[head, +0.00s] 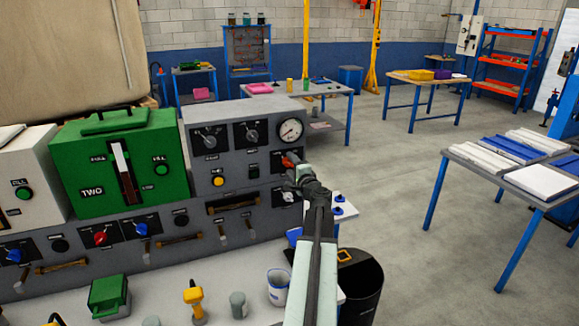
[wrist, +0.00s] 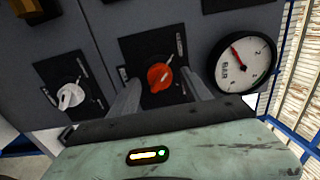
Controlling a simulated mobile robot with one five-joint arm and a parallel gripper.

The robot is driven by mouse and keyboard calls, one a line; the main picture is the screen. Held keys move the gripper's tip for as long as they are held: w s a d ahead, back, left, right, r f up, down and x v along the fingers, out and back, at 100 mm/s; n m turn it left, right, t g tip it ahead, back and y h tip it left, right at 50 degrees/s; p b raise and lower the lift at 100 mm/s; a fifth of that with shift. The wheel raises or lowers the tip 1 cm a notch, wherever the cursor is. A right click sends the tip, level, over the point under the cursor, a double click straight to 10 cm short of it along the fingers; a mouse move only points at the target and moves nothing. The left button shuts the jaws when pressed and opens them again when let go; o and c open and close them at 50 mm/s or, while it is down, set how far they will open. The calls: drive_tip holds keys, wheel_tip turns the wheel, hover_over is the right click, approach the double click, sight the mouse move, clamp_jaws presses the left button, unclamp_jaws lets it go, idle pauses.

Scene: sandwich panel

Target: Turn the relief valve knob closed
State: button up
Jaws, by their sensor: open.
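A red-orange knob (wrist: 159,77) sits on a dark square plate on the grey panel. It lies in front of and between my open fingers in the wrist view. I cannot tell whether the fingers touch it. Its label is too small to read. In the head view the red knob (head: 289,160) shows just below the gauge, partly hidden by my gripper (head: 297,172). My gripper (wrist: 162,92) is open with nothing held. A white knob (wrist: 70,97) on its own plate is to the left in the wrist view, below the red one in the head view (head: 287,196).
A round pressure gauge (wrist: 239,64) is close to the right of the red knob in the wrist view. The grey panel (head: 197,172) carries more knobs, handles and levers. A green box (head: 72,170) stands left. A bench with cups and tools is below.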

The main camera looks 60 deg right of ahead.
drive_tip(key=v, duration=0.7)
